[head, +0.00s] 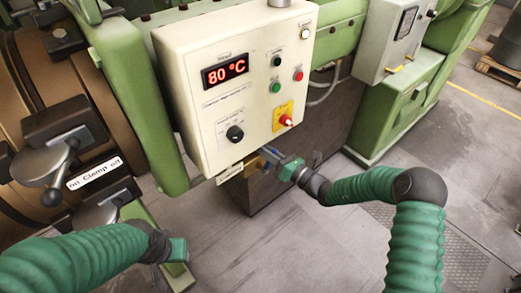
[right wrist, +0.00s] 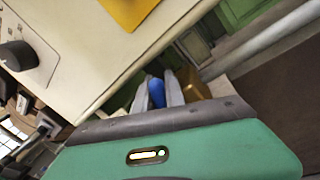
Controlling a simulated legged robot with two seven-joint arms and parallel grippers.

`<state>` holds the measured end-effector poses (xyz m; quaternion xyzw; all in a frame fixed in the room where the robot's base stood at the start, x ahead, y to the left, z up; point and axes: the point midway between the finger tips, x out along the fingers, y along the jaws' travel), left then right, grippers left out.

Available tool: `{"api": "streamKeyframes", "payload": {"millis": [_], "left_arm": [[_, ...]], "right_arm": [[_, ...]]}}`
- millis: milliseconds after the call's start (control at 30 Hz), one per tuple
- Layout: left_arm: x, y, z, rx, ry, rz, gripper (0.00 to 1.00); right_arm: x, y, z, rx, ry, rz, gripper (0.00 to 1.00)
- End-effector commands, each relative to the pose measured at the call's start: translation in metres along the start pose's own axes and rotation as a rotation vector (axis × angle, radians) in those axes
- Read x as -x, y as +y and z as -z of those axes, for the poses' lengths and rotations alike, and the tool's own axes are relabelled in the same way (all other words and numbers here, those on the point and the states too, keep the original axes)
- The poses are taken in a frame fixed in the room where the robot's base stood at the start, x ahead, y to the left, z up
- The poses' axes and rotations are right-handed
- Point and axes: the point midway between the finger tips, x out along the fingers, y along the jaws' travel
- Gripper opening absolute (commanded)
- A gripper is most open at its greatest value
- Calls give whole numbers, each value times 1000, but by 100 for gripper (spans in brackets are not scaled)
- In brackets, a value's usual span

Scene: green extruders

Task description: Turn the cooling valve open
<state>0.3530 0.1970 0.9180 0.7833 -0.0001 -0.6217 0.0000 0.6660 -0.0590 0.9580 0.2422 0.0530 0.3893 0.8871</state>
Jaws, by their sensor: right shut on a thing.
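The cooling valve's blue handle (right wrist: 156,92) shows between the two grey fingers of my right gripper (right wrist: 158,88) in the right wrist view. The fingers are shut on it. A brass-coloured part (right wrist: 194,84) lies just right of the fingers. In the head view, my right gripper (head: 270,155) reaches in from the right, under the lower right edge of the control box (head: 190,60). A bit of blue (head: 265,167) shows beside the fingers there; most of the valve is hidden. My left gripper (head: 176,250) is at the lower left, away from the valve, and its fingers do not show clearly.
The control box shows a red 80 °C display (head: 226,72), a black knob (head: 235,133) and a red-and-yellow switch (head: 285,119). Clamp levers (head: 45,165) stand at the left. A grey box (head: 395,40) is at the upper right. Grey floor (head: 300,235) lies open below.

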Motion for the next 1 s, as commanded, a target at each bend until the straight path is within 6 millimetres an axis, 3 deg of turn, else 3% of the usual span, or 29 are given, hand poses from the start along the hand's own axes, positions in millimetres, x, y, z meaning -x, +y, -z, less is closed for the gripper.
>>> {"api": "streamKeyframes", "payload": {"millis": [233,267,400,867,1000], "left_arm": [[-1,0,0,0,0,0,36],[-1,0,0,0,0,0,36],[-1,0,0,0,0,0,36],[-1,0,0,0,0,0,36],[-1,0,0,0,0,0,36]], "right_arm": [[2,-3,3,1,6,7,0],[2,-3,3,1,6,7,19],[2,-3,2,2,5,7,37],[2,-4,2,3,4,8,37],[16,-5,1,3,4,10,37]]}}
